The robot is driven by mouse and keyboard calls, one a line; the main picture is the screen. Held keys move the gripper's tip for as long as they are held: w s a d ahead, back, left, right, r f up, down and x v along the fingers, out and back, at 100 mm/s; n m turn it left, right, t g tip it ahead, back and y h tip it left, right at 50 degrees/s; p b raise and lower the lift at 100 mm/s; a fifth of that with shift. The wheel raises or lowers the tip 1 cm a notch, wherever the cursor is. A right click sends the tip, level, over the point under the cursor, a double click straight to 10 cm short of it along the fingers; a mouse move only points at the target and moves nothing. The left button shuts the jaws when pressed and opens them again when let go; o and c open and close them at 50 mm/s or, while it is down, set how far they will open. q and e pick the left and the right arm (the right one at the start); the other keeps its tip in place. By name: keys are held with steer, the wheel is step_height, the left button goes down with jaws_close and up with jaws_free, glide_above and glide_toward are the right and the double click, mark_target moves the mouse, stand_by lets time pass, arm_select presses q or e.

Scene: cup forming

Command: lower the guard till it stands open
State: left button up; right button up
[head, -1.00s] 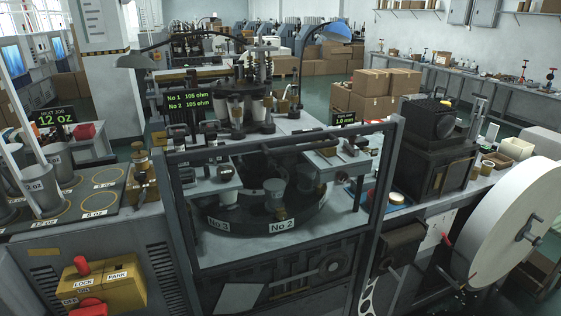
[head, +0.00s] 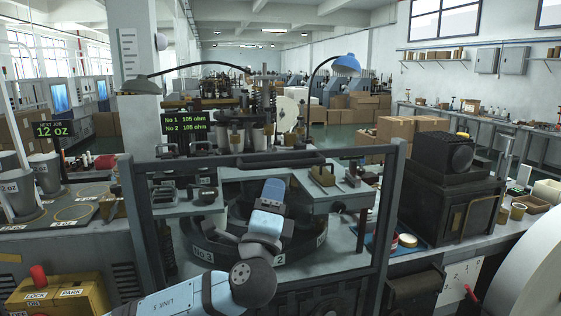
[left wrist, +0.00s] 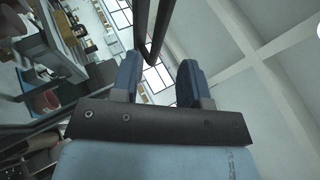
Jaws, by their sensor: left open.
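The guard (head: 138,235) is a dark upright frame in front of the round machine table, seen in the head view. Its top bar carries a dark handle (head: 310,161). My left arm rises in front of the frame from the bottom middle. My left gripper (head: 273,188) is just below the handle. Its fingertips are hard to make out there. In the left wrist view the left gripper's two blue fingers (left wrist: 159,62) stand apart. A dark bar (left wrist: 142,22) runs close to the gap between them. I cannot tell whether they touch it. My right gripper is out of view.
A yellow control box (head: 62,293) with a red knob is at the lower left. A black machine (head: 450,185) stands right of the guard, with a large pale disc (head: 525,275) at the right edge. Lamps and a green-lettered display (head: 186,122) stand behind the guard.

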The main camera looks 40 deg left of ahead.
mark_target(281, 164)
arm_select(q)
steer(key=p+x, duration=0.1)
steer(key=x, duration=0.5)
steer(key=shift+w+r, duration=0.2)
steer(key=shift+w, duration=0.15)
steer(key=shift+p+x, duration=0.35)
steer(key=shift+x, duration=0.45)
steer(key=shift+w+f, duration=0.1)
steer(key=shift+f, duration=0.05)
jaws_close()
